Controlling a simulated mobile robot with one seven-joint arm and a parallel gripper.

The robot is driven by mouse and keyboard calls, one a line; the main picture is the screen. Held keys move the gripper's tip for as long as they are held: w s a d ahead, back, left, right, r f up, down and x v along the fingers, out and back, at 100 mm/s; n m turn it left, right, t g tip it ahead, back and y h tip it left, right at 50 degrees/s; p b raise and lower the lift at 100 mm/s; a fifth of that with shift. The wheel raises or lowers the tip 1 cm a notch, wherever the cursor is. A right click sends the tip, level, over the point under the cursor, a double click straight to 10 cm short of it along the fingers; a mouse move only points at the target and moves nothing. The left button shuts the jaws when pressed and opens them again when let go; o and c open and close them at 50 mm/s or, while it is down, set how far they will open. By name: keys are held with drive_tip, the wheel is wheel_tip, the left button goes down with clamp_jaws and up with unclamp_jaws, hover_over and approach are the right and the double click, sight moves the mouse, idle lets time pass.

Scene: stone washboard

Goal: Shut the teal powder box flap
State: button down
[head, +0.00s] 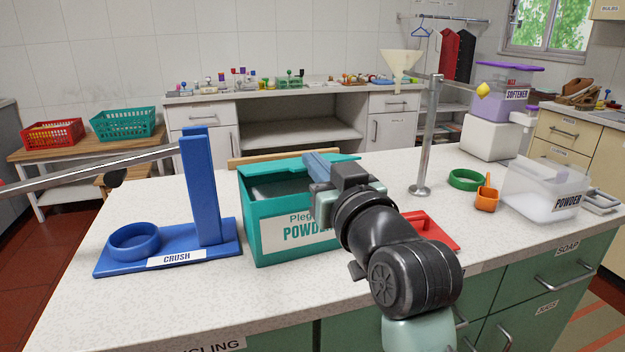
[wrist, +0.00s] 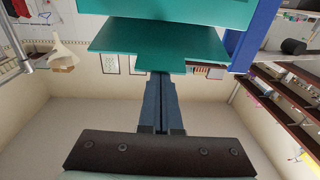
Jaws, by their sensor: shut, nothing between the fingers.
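The teal powder box (head: 262,222) stands on the speckled counter, with a white label on its front. Its teal flap (head: 345,158) is partly open, raised above the box, and a dark gap shows under it at the front. In the wrist view the flap (wrist: 112,38) is a flat teal panel with a short tab. My gripper (head: 312,158) is over the right part of the box, shut and empty. In the wrist view its fingers (wrist: 161,78) are together at the tab; I cannot tell whether they touch it. My wrist hides the box's right side.
A blue CRUSH stand (head: 200,200) is close on the left, with a lever (head: 90,170) reaching left. A red object (head: 432,230) lies right of the box, partly behind my arm. A metal post (head: 432,140), green ring (head: 466,180), orange scoop (head: 487,195) and clear powder tub (head: 540,185) stand farther right.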

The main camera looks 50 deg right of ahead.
drive_tip(key=shift+s+a+f+t+h+b, duration=0.15)
drive_tip(key=shift+f+t+b, duration=0.2)
drive_tip(key=shift+f+b, duration=0.6)
drive_tip(key=shift+s+f+t+h+b, duration=0.25)
drive_tip(key=shift+f+b, duration=0.5)
drive_tip(key=shift+b, duration=0.4)
drive_tip(key=shift+s+a+f+t+h+b, duration=0.1)
drive_tip(key=shift+f+t+b, duration=0.3)
drive_tip(key=shift+f+b, duration=0.55)
drive_tip(key=shift+w, duration=0.1)
